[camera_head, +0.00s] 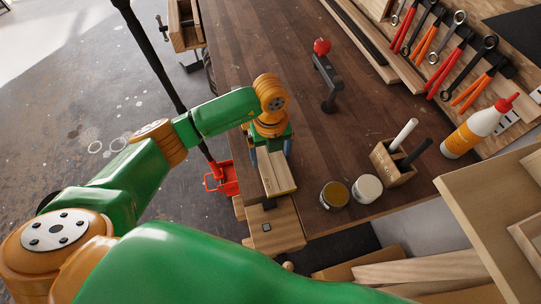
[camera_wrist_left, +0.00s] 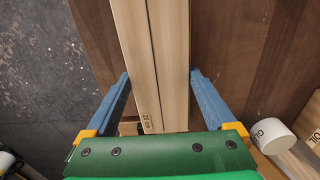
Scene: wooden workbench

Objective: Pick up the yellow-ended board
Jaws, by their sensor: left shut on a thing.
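The board's far part is hidden under the gripper in the head view. My right gripper is not in view.
A wooden block (camera_head: 275,232) sits below the board at the bench edge. Two round jars (camera_head: 334,194) (camera_head: 367,188), a wooden holder (camera_head: 391,165) and a glue bottle (camera_head: 481,127) stand to the right. A red-knobbed tool (camera_head: 327,80) stands farther back. Bare bench lies between.

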